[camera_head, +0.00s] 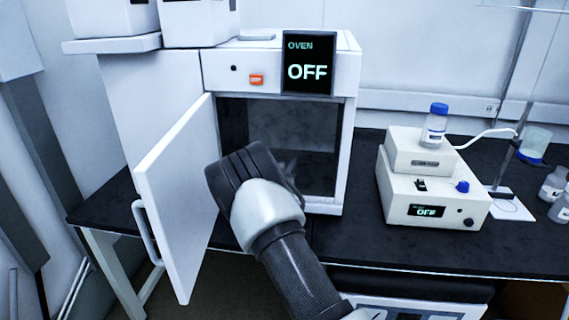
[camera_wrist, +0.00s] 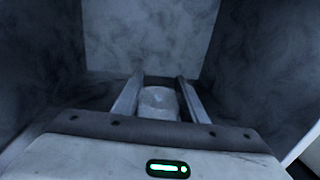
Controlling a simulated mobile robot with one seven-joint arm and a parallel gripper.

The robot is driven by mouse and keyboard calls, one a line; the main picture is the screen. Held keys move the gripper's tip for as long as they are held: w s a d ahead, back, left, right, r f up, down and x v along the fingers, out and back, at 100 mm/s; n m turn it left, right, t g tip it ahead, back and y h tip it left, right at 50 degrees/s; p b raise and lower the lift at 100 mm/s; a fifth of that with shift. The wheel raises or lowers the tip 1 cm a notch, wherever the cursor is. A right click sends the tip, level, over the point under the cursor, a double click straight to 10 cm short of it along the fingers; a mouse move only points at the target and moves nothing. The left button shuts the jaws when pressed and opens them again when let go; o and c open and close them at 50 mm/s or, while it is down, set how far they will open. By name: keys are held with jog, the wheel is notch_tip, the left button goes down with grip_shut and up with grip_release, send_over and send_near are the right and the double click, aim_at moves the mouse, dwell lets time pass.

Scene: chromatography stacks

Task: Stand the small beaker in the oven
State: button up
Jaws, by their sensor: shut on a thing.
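The oven (camera_head: 222,72) stands on the bench with its door (camera_head: 178,200) swung open to the left; its display (camera_head: 308,64) reads OFF. My gripper (camera_wrist: 158,92) reaches into the oven's opening, and the dark oven walls and back surround it in the wrist view. Its two fingers are shut on the small beaker (camera_wrist: 158,104), a clear glass piece between them. In the head view my wrist covers most of the gripper, and only a faint bit of glass shows beyond it. I cannot tell whether the beaker touches the oven floor.
Right of the oven stands a white instrument (camera_head: 435,185) reading OFF, with a blue-capped bottle (camera_head: 435,124) on top. A stand with a beaker (camera_head: 535,142) and small bottles (camera_head: 554,183) are at the far right. The open door is close to my arm's left.

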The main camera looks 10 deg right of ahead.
jog(key=shift+f, duration=0.2)
jog(key=o, duration=1.1)
jog(key=shift+r, duration=0.1)
jog(key=shift+r, duration=0.1)
